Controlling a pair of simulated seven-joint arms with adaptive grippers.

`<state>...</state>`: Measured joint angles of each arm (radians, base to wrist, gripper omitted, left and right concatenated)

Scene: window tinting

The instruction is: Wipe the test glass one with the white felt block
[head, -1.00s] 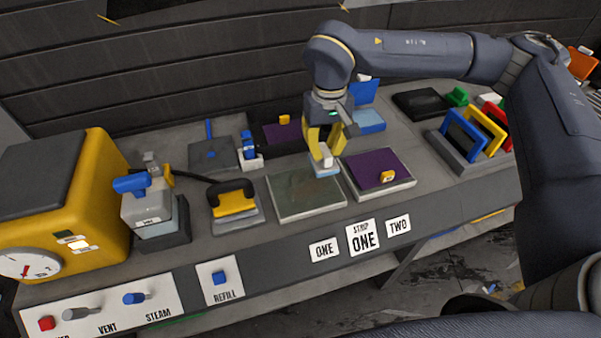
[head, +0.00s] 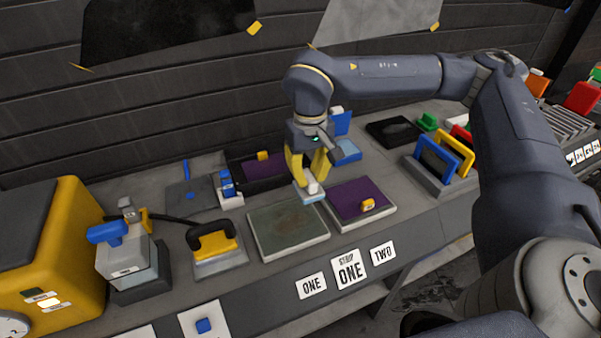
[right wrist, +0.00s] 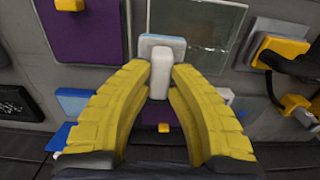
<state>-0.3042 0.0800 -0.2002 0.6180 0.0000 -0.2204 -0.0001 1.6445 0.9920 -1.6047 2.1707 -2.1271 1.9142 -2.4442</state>
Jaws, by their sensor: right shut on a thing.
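The felt block (head: 312,190) has a white grip and a pale blue-grey base. My right gripper (head: 309,178), with yellow fingers, is shut on its white grip, which also shows in the right wrist view (right wrist: 162,68). Test glass one (head: 287,228) is a greenish-grey, smudged pane behind the ONE label; part of it shows in the right wrist view (right wrist: 200,30). The block is at the pane's back right corner, beside the purple pane. I cannot tell whether it touches the glass. My left gripper is not in view.
The purple pane (head: 355,197) with a yellow-tagged piece lies right of glass one. A yellow-and-black handled tool (head: 215,242) stands at its left. Coloured frames (head: 437,165) stand at the right.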

